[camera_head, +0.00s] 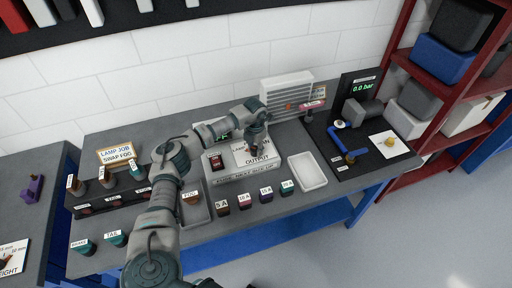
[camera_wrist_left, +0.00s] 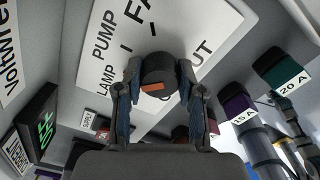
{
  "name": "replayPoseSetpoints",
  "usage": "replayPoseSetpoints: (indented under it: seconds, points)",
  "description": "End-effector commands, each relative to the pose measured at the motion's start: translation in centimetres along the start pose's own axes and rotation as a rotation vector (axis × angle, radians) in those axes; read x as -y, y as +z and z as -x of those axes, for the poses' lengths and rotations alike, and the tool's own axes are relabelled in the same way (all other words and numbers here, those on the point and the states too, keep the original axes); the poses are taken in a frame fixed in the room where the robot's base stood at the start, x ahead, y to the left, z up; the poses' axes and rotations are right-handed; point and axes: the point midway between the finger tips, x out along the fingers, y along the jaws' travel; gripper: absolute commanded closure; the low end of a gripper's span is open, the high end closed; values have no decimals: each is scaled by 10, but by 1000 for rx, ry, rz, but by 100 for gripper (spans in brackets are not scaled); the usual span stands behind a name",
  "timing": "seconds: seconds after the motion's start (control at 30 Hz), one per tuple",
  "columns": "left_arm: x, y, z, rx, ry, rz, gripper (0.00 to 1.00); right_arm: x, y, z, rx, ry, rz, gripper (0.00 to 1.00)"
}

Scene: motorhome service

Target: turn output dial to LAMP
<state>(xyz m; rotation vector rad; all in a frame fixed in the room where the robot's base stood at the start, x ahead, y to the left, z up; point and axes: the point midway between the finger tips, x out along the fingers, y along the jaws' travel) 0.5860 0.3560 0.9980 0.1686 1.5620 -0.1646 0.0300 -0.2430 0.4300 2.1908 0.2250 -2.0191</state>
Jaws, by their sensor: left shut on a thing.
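The output dial (camera_wrist_left: 158,70) is a dark round knob with an orange mark on its near side, on a white plate (camera_wrist_left: 205,20) in the left wrist view. PUMP, LAMP and part of FAN are printed around it; LAMP is left of the knob. My left gripper (camera_wrist_left: 159,78) is shut on the dial, one finger on each side. In the head view my left gripper (camera_head: 256,142) hides most of the dial above the OUTPUT lettering. My right gripper is not in view.
Labelled fuses (camera_head: 245,200) stand along the bench front. A red switch (camera_head: 216,161) is left of the plate, and a green-lit display (camera_wrist_left: 42,125) shows beside it. An empty white tray (camera_head: 307,171) and a black pump board (camera_head: 345,160) are to the right.

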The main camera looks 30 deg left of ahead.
Motion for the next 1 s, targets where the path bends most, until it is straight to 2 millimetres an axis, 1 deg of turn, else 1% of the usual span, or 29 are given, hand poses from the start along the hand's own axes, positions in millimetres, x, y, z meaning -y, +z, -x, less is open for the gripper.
replayPoseSetpoints:
  seconds: [0.03, 0.3, 0.8, 0.83, 0.87, 0.9, 1.0]
  points:
    - [0, -5, -6, -21, 0, 23, 97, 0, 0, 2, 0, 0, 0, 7]
    - [1, -6, -7, -22, 0, 102, 97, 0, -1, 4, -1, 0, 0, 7]
    - [2, -5, -7, -22, -1, 116, 97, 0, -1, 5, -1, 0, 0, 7]
    - [2, -5, -7, -22, -1, 116, 54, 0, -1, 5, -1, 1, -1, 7]
    - [2, -5, -7, -22, -1, 116, 47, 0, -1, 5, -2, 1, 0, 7]
    - [2, -5, -7, -21, -1, 116, 37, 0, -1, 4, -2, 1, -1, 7]
    - [1, -4, -6, -18, -1, 117, 37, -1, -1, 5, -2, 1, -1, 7]
